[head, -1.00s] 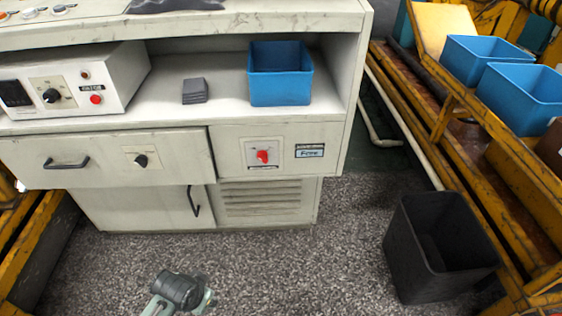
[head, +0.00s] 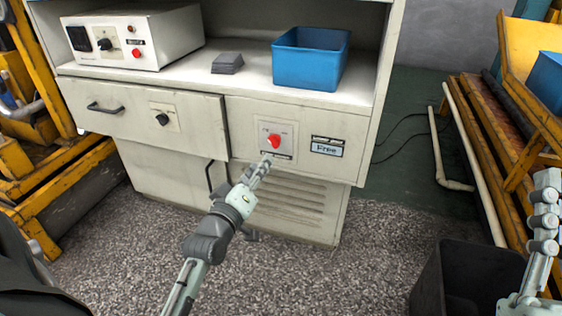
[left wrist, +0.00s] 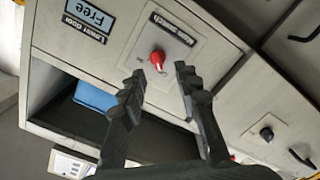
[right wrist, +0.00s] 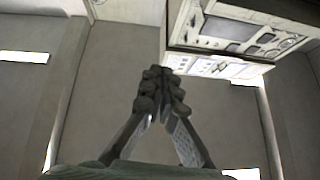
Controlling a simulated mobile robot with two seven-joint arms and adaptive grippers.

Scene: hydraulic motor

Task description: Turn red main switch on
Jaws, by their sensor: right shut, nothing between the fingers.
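The red main switch (head: 273,141) is a red knob on a pale square plate on the cabinet front, left of the "Free" label. My left gripper (head: 265,163) is just below and in front of it in the head view. In the left wrist view, the red switch (left wrist: 157,58) shows beyond the two spread fingers (left wrist: 160,82), roughly between their tips and not visibly touched. The left gripper is open and empty. My right gripper (right wrist: 162,72) is shut and empty, with its fingertips together in the right wrist view. The right arm stands at the right edge of the head view.
A black knob (head: 162,119) and drawer handle (head: 105,108) are left of the switch. A blue bin (head: 311,57) and a control box (head: 130,38) stand on the shelf above. A dark bin (head: 440,275) is on the floor at right, beside a yellow rack (head: 495,150).

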